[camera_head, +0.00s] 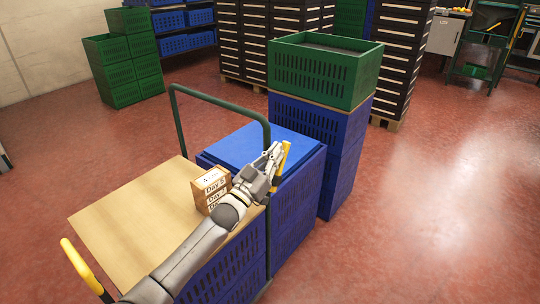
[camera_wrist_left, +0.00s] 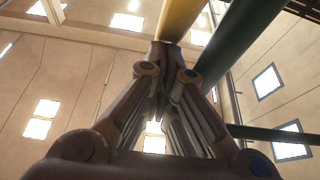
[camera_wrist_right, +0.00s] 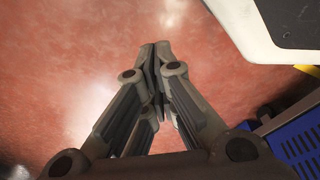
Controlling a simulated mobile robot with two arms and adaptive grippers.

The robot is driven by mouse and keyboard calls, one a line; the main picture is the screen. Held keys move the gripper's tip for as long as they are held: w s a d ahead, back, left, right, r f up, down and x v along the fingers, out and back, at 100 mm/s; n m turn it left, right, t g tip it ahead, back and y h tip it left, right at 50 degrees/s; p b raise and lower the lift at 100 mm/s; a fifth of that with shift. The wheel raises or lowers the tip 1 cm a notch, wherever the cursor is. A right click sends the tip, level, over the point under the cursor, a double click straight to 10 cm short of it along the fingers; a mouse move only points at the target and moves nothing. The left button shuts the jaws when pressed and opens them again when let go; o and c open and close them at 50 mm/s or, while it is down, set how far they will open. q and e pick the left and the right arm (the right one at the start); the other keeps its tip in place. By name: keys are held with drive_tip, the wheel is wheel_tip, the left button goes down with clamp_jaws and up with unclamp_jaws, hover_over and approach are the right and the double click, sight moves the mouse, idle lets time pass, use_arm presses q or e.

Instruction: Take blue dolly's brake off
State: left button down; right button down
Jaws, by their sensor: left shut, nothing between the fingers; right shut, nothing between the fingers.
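The dolly has a dark green tube frame (camera_head: 222,98) and carries blue crates (camera_head: 297,205). A yellow lever (camera_head: 283,158) stands beside the frame, over the crates' right side. My left gripper (camera_head: 275,156) is shut and empty right at this lever. In the left wrist view the yellow lever (camera_wrist_left: 180,20) runs up just past my fingertips, with the green tube (camera_wrist_left: 240,45) to its right. I cannot tell whether the fingertips touch the lever. My right gripper (camera_wrist_right: 155,48) shows only in the right wrist view, shut and empty above the red floor. Where the lever meets the dolly is hidden.
A wooden board (camera_head: 130,215) and a small cardboard box (camera_head: 211,187) lie left of the frame. Another yellow handle (camera_head: 84,268) is at lower left. A green crate (camera_head: 325,70) tops a blue stack behind. The red floor (camera_head: 450,200) at right is clear.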

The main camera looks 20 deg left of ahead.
use_arm(q)
drive_tip(key=shift+w, duration=0.15)
use_arm(e)
drive_tip(key=shift+s+d+f, duration=0.2)
drive_tip(key=shift+s+f, duration=0.85)
drive_tip(key=shift+s, duration=0.15)
use_arm(q)
drive_tip(key=shift+f, duration=0.15)
drive_tip(key=v, duration=1.2)
drive_tip(key=shift+g, duration=0.3)
use_arm(e)
drive_tip(key=shift+w+r, duration=0.1)
